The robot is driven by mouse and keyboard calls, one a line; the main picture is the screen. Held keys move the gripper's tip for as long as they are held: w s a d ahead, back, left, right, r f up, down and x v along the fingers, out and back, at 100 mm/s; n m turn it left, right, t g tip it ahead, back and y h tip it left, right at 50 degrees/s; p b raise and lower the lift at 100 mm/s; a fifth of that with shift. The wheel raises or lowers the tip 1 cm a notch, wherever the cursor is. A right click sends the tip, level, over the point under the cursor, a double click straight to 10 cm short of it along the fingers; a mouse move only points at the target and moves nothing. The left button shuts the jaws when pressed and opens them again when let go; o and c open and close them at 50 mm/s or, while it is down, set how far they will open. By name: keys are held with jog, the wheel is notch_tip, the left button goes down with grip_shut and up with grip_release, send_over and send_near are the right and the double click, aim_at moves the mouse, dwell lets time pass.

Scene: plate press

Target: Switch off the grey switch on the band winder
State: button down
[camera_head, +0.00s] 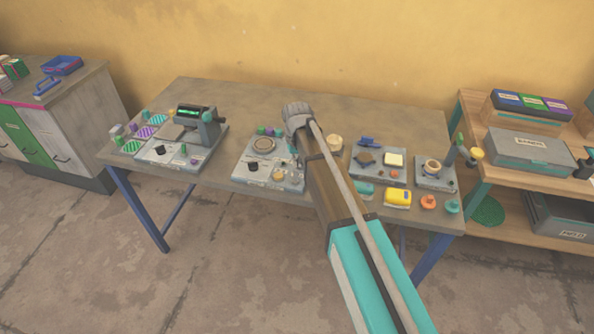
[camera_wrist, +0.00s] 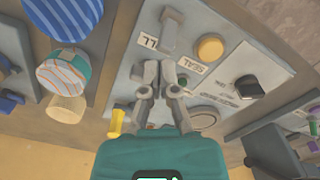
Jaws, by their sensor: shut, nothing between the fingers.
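In the wrist view, a grey switch (camera_wrist: 170,32) stands up from a pale grey panel (camera_wrist: 132,75), apparently the band winder. A round yellow button (camera_wrist: 208,46) and a black knob (camera_wrist: 249,86) are beside it. A label reads "SEAL"; another, near the switch, is partly hidden. My gripper (camera_wrist: 158,68) is shut and empty, its fingertips a short way from the switch's base. I cannot tell whether they touch the panel. In the head view, the panel (camera_head: 250,176) is mid-table; my arm hides its right edge, the gripper's fingers and the switch.
A machine with a dark press (camera_head: 195,125) stands at the table's left. Boards with a yellow block (camera_head: 398,197) and a round-topped part (camera_head: 432,165) lie right of my arm. In the wrist view, striped rolls (camera_wrist: 62,75) lie left of the panel. A shelf (camera_head: 505,170) stands at right.

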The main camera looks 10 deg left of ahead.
jog(key=shift+f+b, duration=0.55)
jog(key=shift+f, duration=0.05)
dwell(0.5)
jog(key=shift+r, duration=0.15)
notch_tip(320, 180, up, 7)
jog(key=p, duration=0.7)
dwell(0.4)
dwell(0.5)
jog(key=s+d+m, duration=0.2)
jog(key=s+d, duration=0.3)
jog(key=d, duration=0.6)
jog(key=s+d+m, duration=0.1)
jog(key=s+d, duration=0.5)
jog(key=d, duration=0.5)
jog(key=s+d+m, duration=0.2)
jog(key=s+d, duration=0.3)
jog(key=d, duration=0.6)
jog(key=shift+s+d+m, duration=0.15)
jog(key=shift+s+m, duration=0.15)
jog(key=shift+s, duration=0.1)
jog(key=shift+w, duration=0.15)
